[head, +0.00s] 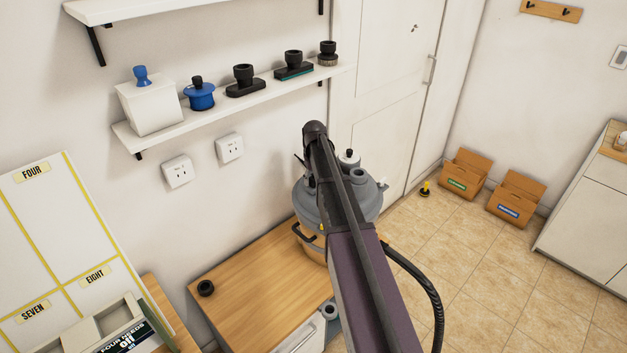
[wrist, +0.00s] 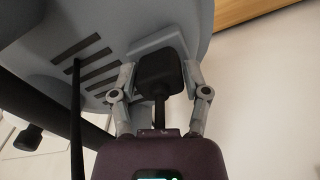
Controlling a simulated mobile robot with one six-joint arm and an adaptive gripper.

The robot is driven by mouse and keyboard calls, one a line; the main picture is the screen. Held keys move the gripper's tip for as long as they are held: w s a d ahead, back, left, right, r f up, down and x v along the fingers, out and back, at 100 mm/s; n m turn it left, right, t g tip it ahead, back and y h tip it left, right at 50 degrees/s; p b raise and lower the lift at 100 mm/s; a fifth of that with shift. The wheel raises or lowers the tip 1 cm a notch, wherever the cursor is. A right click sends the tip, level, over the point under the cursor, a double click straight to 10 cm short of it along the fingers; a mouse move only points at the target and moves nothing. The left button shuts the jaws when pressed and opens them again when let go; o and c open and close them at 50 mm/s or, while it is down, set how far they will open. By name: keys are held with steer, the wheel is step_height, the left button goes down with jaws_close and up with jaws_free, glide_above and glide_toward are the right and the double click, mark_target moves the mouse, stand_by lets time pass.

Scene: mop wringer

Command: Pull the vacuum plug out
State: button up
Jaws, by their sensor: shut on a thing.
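The vacuum (head: 308,209) stands on the floor past the wooden-topped cabinet, grey on top with a yellowish lower body, partly hidden by my arm. In the wrist view its grey-blue housing (wrist: 70,22) with dark vent slots fills the upper left. My gripper (wrist: 160,80) has its two grey fingers on either side of a black plug (wrist: 159,68), shut on it. The plug lies against a grey block on the housing; I cannot tell how deep it sits. In the head view my fingers and the plug are hidden behind my arm.
Two wall outlets (head: 177,171) (head: 230,148) are empty. A shelf (head: 190,119) above holds a white bin and several attachments. A black hose (head: 432,295) curves right of my arm. Two cardboard boxes (head: 466,173) (head: 515,198) stand against the wall. The tiled floor between is mostly clear.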

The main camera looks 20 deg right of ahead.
steer(key=o, duration=0.5)
steer(key=c, duration=0.6)
steer(key=shift+o, duration=0.2)
steer(key=shift+r+p, duration=0.3)
steer(key=shift+p, duration=0.05)
steer(key=shift+r+p, duration=2.25)
steer(key=shift+p, duration=0.05)
